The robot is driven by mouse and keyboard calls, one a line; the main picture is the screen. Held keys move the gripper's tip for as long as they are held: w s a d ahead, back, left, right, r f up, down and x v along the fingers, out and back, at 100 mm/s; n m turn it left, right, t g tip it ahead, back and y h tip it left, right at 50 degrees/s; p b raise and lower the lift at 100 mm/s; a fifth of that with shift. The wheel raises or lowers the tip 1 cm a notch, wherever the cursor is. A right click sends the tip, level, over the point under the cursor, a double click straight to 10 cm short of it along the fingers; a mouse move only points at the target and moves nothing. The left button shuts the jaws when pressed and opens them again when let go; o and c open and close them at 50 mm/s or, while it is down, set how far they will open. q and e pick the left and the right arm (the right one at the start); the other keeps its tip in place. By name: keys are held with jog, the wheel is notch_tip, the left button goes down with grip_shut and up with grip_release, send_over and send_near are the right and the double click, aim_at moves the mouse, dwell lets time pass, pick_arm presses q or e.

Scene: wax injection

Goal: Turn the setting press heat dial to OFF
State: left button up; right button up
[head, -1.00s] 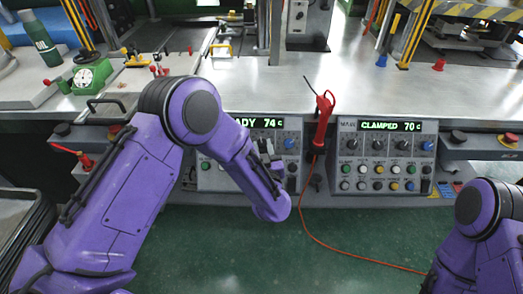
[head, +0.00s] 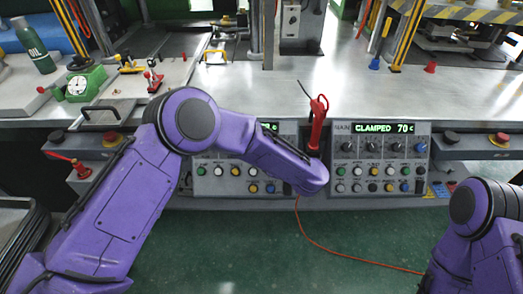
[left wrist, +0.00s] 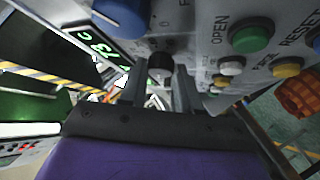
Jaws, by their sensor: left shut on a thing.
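The left press panel (head: 215,181) has a mostly hidden green display and rows of coloured buttons. My left forearm covers its dials in the head view. In the left wrist view, a black dial (left wrist: 160,63) sits between the fingertips of my left gripper (left wrist: 160,80), which is shut on it. A blue dial (left wrist: 122,14) is beside it, below the green display (left wrist: 98,42). The labels around the black dial are too blurred to read, and its pointer is hidden. My left gripper is hidden in the head view. My right gripper is out of view.
A red tool (head: 317,125) with an orange cable hangs close to my left arm. The right panel (head: 345,150) reads CLAMPED 70 c. Green OPEN button (left wrist: 252,36) is near the gripper. Red lever (head: 68,158) projects at left.

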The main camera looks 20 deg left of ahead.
pick_arm(q)
jog(key=n+g, duration=0.2)
jog(key=n, duration=0.1)
jog(key=n+g, duration=0.1)
jog(key=shift+w+a+r+n+h, duration=0.1)
jog(key=shift+w+r+n+h, duration=0.2)
jog(key=shift+r+n+h, duration=0.1)
jog(key=shift+w+a+r+n+g+h+p, duration=0.1)
jog(key=shift+n+g+h+p, duration=0.1)
jog(key=shift+n+g+h, duration=0.7)
jog(key=shift+w+r+n+g+h+p, duration=0.1)
jog(key=shift+n+g+h+p, duration=0.2)
jog(key=shift+n, duration=1.1)
jog(key=o, duration=1.1)
jog(key=shift+s+a, duration=0.1)
jog(key=shift+c, duration=0.2)
jog(key=v, duration=1)
jog(key=shift+r+b, duration=0.2)
jog(key=shift+b, duration=0.25)
